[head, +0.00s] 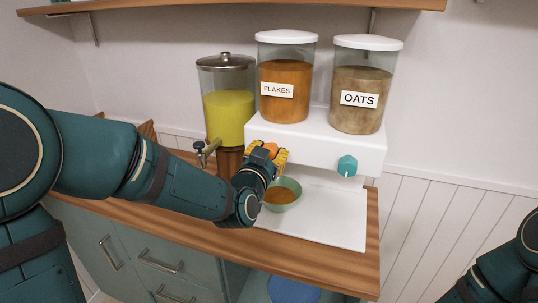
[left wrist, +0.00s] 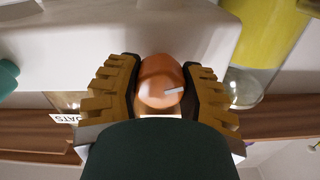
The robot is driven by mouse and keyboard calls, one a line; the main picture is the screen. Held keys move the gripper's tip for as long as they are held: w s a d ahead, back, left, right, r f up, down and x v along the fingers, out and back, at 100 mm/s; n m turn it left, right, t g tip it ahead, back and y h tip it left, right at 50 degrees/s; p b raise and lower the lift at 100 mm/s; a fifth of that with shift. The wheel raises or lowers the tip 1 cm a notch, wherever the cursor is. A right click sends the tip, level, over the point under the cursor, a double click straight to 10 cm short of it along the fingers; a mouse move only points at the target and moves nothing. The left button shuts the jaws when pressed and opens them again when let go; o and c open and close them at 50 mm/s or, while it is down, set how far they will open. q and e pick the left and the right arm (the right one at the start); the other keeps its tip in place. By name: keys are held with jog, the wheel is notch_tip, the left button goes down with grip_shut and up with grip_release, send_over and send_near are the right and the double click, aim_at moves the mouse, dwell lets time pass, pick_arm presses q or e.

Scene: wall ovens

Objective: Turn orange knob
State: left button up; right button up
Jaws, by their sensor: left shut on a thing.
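The orange knob (head: 271,148) is on the front of the white dispenser (head: 318,142), under the flakes container. My left gripper (head: 267,157) is at the knob, partly hiding it. In the left wrist view the knob (left wrist: 160,80) sits between the two yellow fingers of my left gripper (left wrist: 160,85), which is shut on it. A white mark on the knob's face points to the right in that view. My right arm shows at the lower right of the head view, but its gripper is out of view.
A green bowl (head: 289,183) with brown contents stands below the knob. A teal knob (head: 347,166) sits under the oats container (head: 362,85). The flakes container (head: 286,90) and a yellow drink dispenser (head: 229,118) with a tap are close by. The wooden counter (head: 185,220) has free room in front.

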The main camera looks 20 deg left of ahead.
pick_arm(q)
jog(key=m, duration=0.4)
jog(key=shift+r+m, duration=0.15)
jog(key=shift+m, duration=0.15)
jog(key=shift+m+p, duration=0.3)
jog(key=shift+m, duration=1.9)
jog(key=o, duration=1.2)
jog(key=shift+w, duration=0.1)
jog(key=s, duration=0.7)
jog(key=shift+s+a, duration=0.15)
jog(key=shift+s, duration=0.15)
